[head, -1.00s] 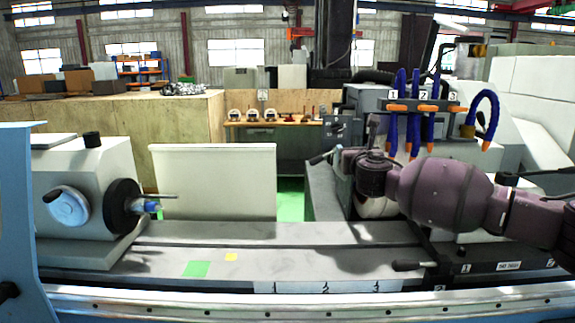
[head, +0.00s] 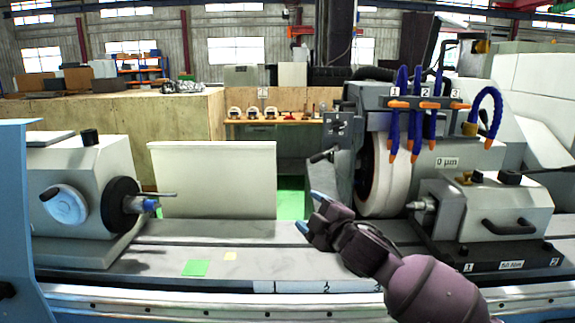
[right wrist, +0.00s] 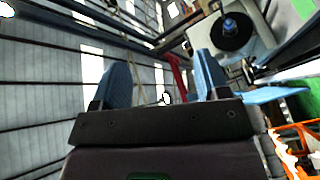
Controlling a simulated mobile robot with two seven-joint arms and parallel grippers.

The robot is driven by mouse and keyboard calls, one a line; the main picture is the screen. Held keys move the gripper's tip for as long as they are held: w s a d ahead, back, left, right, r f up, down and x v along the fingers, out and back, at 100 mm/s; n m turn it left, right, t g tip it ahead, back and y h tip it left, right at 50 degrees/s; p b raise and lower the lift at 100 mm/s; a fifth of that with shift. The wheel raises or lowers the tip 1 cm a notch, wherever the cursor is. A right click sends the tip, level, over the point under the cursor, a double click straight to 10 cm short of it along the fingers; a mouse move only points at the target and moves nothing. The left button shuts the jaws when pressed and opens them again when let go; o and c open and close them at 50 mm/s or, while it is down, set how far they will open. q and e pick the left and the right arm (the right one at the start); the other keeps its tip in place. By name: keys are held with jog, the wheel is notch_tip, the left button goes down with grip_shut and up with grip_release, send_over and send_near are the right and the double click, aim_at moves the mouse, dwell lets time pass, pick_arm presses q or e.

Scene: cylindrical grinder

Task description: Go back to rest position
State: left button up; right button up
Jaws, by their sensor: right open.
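My right gripper (head: 308,210) is in the head view, in front of the grinder bed at lower centre, with its blue-tipped fingers apart and nothing between them. In the right wrist view its two blue fingers (right wrist: 160,82) stand wide apart and empty. The gripper is above the bed (head: 240,258) and to the left of the tailstock-like unit (head: 490,205). It appears apart from the machine. My left gripper is not in view.
The workhead (head: 85,200) with its dark chuck stands at left. The grinding wheel (head: 385,180) and blue coolant hoses (head: 415,120) are behind my right arm. A long metal rail (head: 200,305) runs along the front.

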jog(key=s+d+f+m+h, duration=0.3)
jog(key=s+d+f+m, duration=0.45)
jog(key=f, duration=0.35)
jog(key=s+d+f+m+h, duration=0.3)
jog(key=s+d+f+m, duration=0.5)
jog(key=f, duration=0.4)
jog(key=s+d+f+m+g+h, duration=0.1)
jog(key=s+d+f+g, duration=0.1)
jog(key=s+f, duration=0.5)
jog(key=s+d+f+m+g+h+b, duration=0.1)
jog(key=s+d+f, duration=0.3)
jog(key=s, duration=0.9)
notch_tip(320, 180, down, 3)
jog(key=shift+d+f+g+h, duration=0.1)
jog(key=shift+d+g+h, duration=0.35)
jog(key=shift+h, duration=0.35)
